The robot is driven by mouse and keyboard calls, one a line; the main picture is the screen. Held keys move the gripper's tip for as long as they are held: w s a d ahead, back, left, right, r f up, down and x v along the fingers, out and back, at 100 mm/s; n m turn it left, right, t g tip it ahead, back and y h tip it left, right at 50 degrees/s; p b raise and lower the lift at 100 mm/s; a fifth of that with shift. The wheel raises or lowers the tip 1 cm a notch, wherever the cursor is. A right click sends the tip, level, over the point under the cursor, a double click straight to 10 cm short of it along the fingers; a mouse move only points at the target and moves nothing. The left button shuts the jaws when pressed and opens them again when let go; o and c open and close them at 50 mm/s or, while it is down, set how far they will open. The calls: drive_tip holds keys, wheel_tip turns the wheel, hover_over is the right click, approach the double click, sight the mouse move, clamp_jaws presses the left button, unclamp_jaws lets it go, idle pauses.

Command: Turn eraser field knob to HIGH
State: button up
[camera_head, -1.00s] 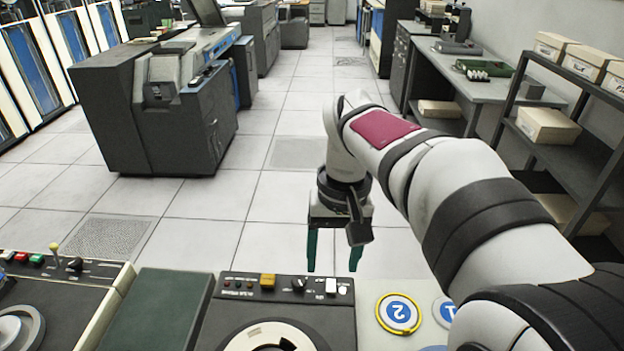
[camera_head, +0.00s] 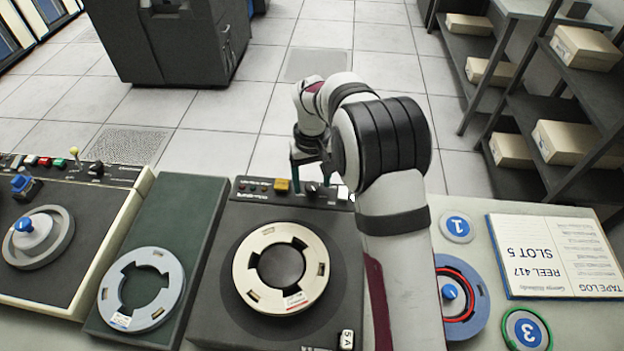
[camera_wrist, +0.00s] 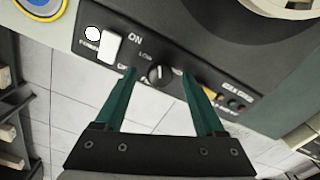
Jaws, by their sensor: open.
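The small black knob (camera_wrist: 158,75) with a white pointer line is on the dark panel of the eraser unit (camera_head: 225,240), beside a printed "LOW". In the head view the knob (camera_head: 312,188) shows in the panel's back row of controls. My gripper (camera_wrist: 160,73) is open, with its two green fingers on either side of the knob. I cannot tell whether the fingertips touch the knob or the panel. In the head view my gripper (camera_head: 311,177) is over the back edge of the panel, partly behind my arm.
A white power switch (camera_wrist: 110,46) sits close beside one finger. In the head view a yellow button (camera_head: 281,185) is left of the knob. A pale reel (camera_head: 280,267) lies on the eraser unit. A tape log book (camera_head: 555,256) lies at the right.

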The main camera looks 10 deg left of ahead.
drive_tip(key=shift+f, duration=0.2)
clamp_jaws()
idle(0.3)
drive_tip(key=shift+m, duration=0.3)
drive_tip(key=m, duration=0.5)
drive_tip(key=shift+m, duration=0.3)
drive_tip(key=m, duration=0.5)
drive_tip(key=shift+m, duration=0.3)
